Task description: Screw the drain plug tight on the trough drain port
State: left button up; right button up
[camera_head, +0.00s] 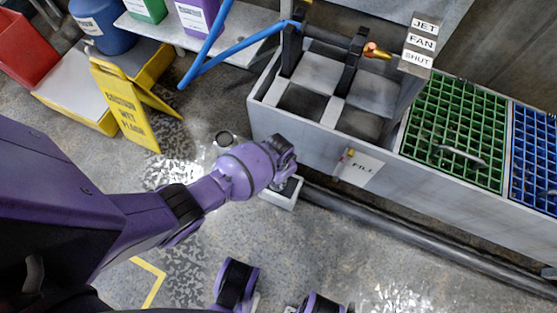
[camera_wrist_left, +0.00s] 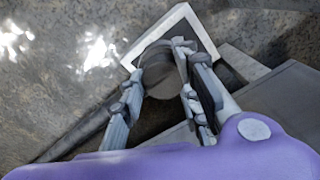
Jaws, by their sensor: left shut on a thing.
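My left gripper (camera_head: 284,160) reaches down beside the front wall of the grey trough (camera_head: 325,135), low near the floor. In the left wrist view its two fingers (camera_wrist_left: 160,68) are closed on a round, dark grey piece, which looks like the drain plug (camera_wrist_left: 163,84). The plug lies over a white-rimmed square tray (camera_wrist_left: 194,22); this tray also shows in the head view (camera_head: 282,201). The drain port is hidden, and I cannot tell whether the plug touches it.
A dark pipe (camera_head: 400,235) runs along the floor at the trough's foot. A yellow wet-floor sign (camera_head: 126,108) stands at left. Green grating (camera_head: 455,130) lies right.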

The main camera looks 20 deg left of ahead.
pick_arm(q)
jog(key=shift+m, duration=0.7)
jog(key=m, duration=0.5)
jog(key=shift+a+m, duration=0.15)
jog(key=shift+m, duration=1.05)
jog(key=m, duration=0.2)
jog(key=shift+s+m, duration=0.1)
jog(key=shift+m, duration=0.3)
jog(key=o, duration=1.3)
jog(key=shift+c, duration=0.2)
